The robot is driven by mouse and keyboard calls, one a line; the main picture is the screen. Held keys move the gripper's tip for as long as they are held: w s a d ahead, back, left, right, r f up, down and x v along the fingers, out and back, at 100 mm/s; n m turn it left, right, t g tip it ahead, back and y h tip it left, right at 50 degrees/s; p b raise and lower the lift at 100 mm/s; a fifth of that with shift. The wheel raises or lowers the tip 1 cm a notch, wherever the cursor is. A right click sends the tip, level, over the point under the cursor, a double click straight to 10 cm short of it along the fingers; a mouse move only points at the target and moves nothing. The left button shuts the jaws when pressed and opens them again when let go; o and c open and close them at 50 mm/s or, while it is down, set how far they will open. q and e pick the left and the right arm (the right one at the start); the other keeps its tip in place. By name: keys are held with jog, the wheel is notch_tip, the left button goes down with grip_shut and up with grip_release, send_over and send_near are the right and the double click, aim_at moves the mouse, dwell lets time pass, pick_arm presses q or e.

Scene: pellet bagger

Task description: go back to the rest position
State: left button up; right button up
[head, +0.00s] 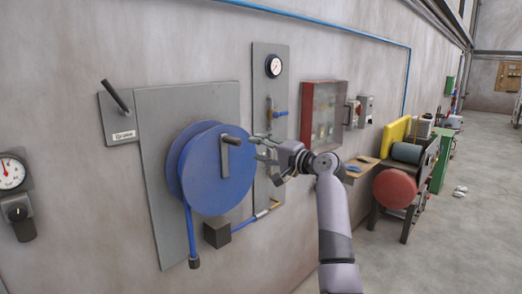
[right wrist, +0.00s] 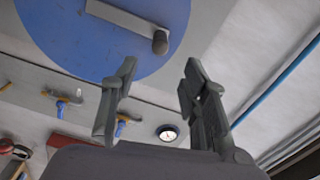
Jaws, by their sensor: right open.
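My right gripper (head: 262,151) is open, with its fingertips pointing left toward the blue hose reel (head: 212,185) on the wall. The fingertips are close to the reel's dark crank handle (head: 231,141). In the right wrist view the two fingers (right wrist: 158,72) stand apart with nothing between them. The blue disc (right wrist: 75,35) and its grey crank (right wrist: 130,22) show beyond the fingertips, apart from them. My left gripper is not in view.
A panel with a gauge (head: 273,66) and valves is behind the gripper. A red-framed cabinet (head: 322,112) hangs to its right. A bench with a red drum (head: 395,188) stands further right. Open floor (head: 465,235) lies at the right.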

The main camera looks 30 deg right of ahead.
dwell(0.3)
